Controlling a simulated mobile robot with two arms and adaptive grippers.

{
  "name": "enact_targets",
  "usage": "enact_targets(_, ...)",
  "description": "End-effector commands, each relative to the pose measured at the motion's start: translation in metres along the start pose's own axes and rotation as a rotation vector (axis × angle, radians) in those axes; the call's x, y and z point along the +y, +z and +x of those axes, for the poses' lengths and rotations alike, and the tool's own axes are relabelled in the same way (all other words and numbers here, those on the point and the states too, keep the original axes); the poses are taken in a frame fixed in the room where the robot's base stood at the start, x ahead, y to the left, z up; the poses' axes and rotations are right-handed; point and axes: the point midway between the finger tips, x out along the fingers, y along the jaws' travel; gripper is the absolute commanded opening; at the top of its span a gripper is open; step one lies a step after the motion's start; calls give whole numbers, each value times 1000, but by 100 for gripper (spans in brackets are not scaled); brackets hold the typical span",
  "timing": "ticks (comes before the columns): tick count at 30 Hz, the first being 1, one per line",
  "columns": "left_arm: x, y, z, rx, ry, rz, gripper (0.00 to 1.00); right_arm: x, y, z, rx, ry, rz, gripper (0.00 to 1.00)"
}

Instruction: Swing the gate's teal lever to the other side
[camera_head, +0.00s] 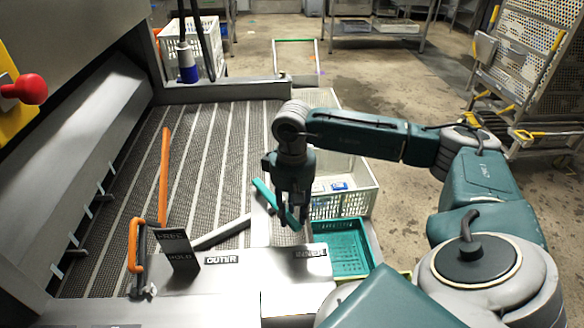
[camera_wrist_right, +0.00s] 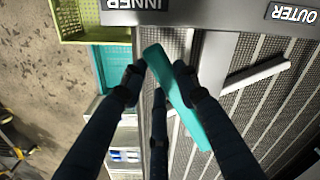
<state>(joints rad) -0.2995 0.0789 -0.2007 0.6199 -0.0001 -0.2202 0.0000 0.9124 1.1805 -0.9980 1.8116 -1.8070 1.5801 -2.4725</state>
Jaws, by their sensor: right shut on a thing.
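The teal lever (camera_head: 264,193) lies slanted at the right edge of the ribbed conveyor bed, beside the panel's INNER label. In the right wrist view the lever (camera_wrist_right: 187,112) runs between my fingers. My right gripper (camera_head: 290,218) points down over the lever's near end and is shut on it; the fingers hide part of it. The right wrist view shows my right gripper's fingertips (camera_wrist_right: 158,72) on either side of the lever. A pale bar (camera_head: 222,232) slants across the bed near the OUTER label (camera_head: 221,260). My left gripper is not in view.
An orange handle (camera_head: 164,175) and a dark sign (camera_head: 175,250) stand at the left of the panel (camera_head: 250,282). A teal crate (camera_head: 345,250) and a white crate (camera_head: 360,203) sit to the right. A red knob (camera_head: 32,89) is at far left.

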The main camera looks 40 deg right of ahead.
Motion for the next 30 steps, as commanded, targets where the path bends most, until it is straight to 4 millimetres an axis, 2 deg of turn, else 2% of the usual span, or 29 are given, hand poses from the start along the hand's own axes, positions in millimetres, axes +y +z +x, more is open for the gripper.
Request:
enact_targets(1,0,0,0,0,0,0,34,3,0,-1,2,8,-6,34)
enact_targets(3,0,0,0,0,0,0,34,3,0,-1,2,8,-5,48)
enact_targets(4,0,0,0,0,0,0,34,3,0,-1,2,7,-4,50)
enact_targets(12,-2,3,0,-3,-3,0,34,2,0,-1,2,4,-3,50)
enact_targets(16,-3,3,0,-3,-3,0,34,1,-2,-10,5,3,-2,50)
enact_targets(30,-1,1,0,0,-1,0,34,2,-1,-101,7,4,-3,50)
